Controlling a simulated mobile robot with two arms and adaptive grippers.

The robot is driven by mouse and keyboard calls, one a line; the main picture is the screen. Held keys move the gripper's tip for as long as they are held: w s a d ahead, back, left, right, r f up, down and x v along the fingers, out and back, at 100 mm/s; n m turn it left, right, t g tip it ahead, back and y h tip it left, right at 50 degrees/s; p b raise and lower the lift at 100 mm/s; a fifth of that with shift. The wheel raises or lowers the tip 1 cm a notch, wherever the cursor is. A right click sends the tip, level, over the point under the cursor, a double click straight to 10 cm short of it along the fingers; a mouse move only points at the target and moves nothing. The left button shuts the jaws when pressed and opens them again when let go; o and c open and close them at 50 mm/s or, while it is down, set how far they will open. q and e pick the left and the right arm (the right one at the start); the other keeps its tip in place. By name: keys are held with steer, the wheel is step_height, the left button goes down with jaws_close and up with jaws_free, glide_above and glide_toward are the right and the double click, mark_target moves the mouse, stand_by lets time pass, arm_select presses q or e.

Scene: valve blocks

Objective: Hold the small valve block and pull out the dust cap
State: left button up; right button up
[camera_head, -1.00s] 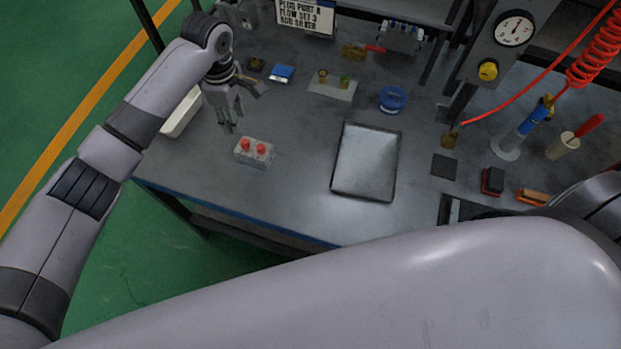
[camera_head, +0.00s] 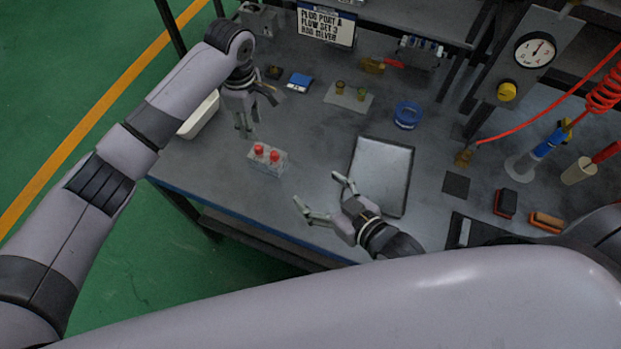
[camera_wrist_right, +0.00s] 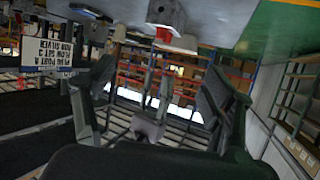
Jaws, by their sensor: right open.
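The small valve block (camera_head: 267,165) is a grey block with two red caps (camera_head: 266,153) on top. It sits upright on the grey bench near its front edge. In the right wrist view the block (camera_wrist_right: 168,14) shows at the top, with a red cap (camera_wrist_right: 163,35). My left gripper (camera_head: 244,131) hangs just behind and left of the block, apart from it; its opening is unclear. My right gripper (camera_head: 318,190) is open and empty, in front and right of the block, with its fingers toward it. Which part is the dust cap cannot be told for certain.
A silver tray (camera_head: 382,170) lies right of the block, close to my right gripper. Behind are a blue ring-shaped holder (camera_head: 408,115), a plate with small brass fittings (camera_head: 348,97) and a sign (camera_head: 326,26). A white bin (camera_head: 198,118) stands left. Bench around the block is clear.

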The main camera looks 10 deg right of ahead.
mark_target(277, 158)
steer(key=x, duration=1.7)
steer(key=shift+w, duration=0.1)
steer(key=shift+c, duration=0.2)
steer(key=c, duration=1.1)
steer(key=shift+f, duration=0.1)
jaws_close()
steer(key=shift+c, duration=0.9)
jaws_free()
steer(key=shift+f, duration=0.1)
